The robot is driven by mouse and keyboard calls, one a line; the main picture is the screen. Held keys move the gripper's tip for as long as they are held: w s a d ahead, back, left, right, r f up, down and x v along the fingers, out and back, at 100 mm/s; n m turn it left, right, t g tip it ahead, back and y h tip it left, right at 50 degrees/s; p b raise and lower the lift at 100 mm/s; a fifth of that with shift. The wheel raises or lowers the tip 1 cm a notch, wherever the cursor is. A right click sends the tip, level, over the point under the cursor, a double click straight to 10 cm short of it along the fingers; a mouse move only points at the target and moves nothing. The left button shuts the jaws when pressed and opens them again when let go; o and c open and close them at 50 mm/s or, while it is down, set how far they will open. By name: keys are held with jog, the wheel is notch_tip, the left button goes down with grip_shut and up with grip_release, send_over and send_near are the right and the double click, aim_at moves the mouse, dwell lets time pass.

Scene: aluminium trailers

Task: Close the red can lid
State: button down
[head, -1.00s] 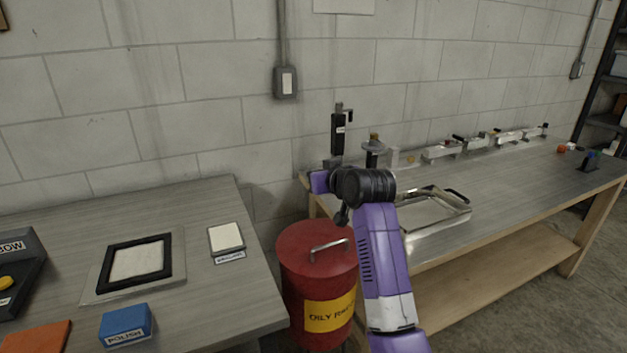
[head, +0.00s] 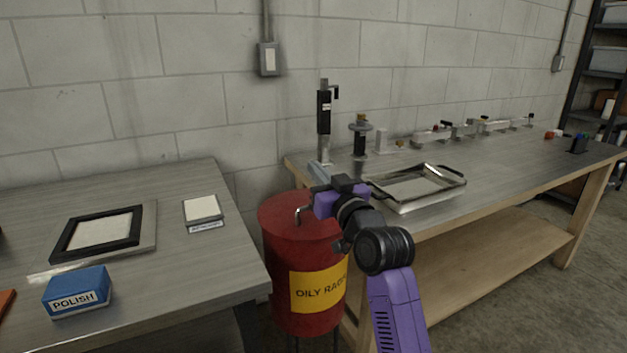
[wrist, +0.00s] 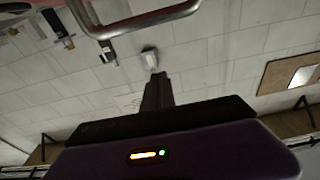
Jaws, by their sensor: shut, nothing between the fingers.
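The red can (head: 305,285) stands between the two benches, with a yellow "OILY RAGS" label on its front. Its red lid (head: 277,211) lies over the can's top and looks about level; my gripper and arm hide its right part. The lid's metal handle (head: 300,212) shows just left of my gripper (head: 322,203).
The left bench (head: 185,275) holds a framed panel (head: 100,233), a white pad (head: 203,208) and a blue polish block (head: 77,291). The right bench (head: 505,160) holds a metal tray (head: 418,187) close to my arm, a black upright stand (head: 324,115) and several small fixtures behind.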

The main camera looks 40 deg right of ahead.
aim_at(324, 225)
jog(key=f+b, duration=0.1)
jog(key=b, duration=0.2)
jog(key=s+f+t+b, duration=0.1)
jog(key=f+b, duration=0.1)
jog(key=b, duration=0.1)
jog(key=s+f+t+b, duration=0.1)
jog(key=f+b, duration=0.1)
jog(key=b, duration=0.1)
jog(key=shift+s+a+h, duration=0.1)
jog(key=shift+a+h, duration=0.2)
jog(key=f+b, duration=0.1)
jog(key=b, duration=0.1)
jog(key=f+t+b, duration=0.1)
jog(key=b, duration=0.2)
jog(key=s+f+t+b, duration=0.1)
jog(key=b, duration=0.2)
jog(key=shift+s+a, duration=0.1)
jog(key=shift+a, duration=0.15)
jog(key=shift+h+b, duration=0.3)
jog(key=shift+b, duration=0.2)
